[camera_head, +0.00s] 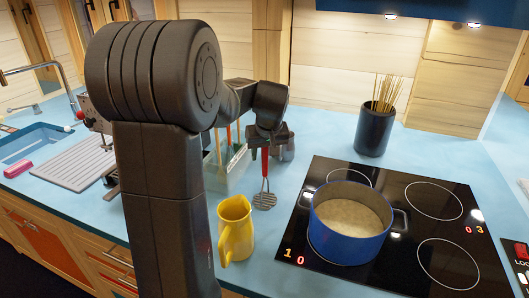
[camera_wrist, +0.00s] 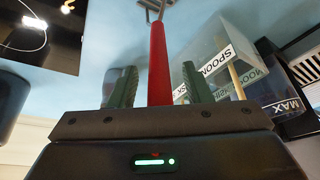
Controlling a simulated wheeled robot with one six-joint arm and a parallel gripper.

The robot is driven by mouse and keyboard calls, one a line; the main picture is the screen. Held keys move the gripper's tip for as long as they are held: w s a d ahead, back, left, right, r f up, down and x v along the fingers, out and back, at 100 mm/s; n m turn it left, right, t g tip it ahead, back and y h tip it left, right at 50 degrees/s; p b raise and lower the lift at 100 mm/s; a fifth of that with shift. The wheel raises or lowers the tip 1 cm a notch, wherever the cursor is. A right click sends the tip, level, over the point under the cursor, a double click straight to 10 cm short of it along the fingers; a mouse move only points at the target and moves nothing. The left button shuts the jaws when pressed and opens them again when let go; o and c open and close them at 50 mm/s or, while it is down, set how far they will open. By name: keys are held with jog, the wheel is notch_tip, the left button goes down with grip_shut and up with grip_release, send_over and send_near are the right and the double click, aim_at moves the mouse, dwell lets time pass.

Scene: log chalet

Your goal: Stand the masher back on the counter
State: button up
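The masher has a red handle (camera_head: 265,163) and a grey metal head (camera_head: 264,199). In the head view it is upright, with its head low at the blue counter (camera_head: 290,180), left of the hob, and it appears to rest there. My gripper (camera_head: 267,147) is at the top of the handle, pointing down. In the wrist view the red handle (camera_wrist: 159,62) runs between the two green fingers of my gripper (camera_wrist: 160,85). A narrow gap shows on each side, so the fingers are open around it. The masher's head is mostly cut off at the top edge there.
A yellow jug (camera_head: 236,232) stands in front of the masher. A blue pot (camera_head: 347,225) stands on the black hob (camera_head: 425,258) to the right. A utensil holder (camera_head: 231,177) with labelled sections is close on the left. A dark jar of sticks (camera_head: 374,132) stands behind.

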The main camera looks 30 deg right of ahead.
jog(key=v, duration=1.3)
jog(key=shift+r+b, duration=0.35)
jog(key=shift+b, duration=0.05)
jog(key=shift+f, duration=0.1)
jog(key=p+x, duration=0.1)
jog(key=x, duration=1.2)
jog(key=shift+f, duration=0.15)
jog(key=shift+r, duration=0.2)
jog(key=shift+s, duration=0.15)
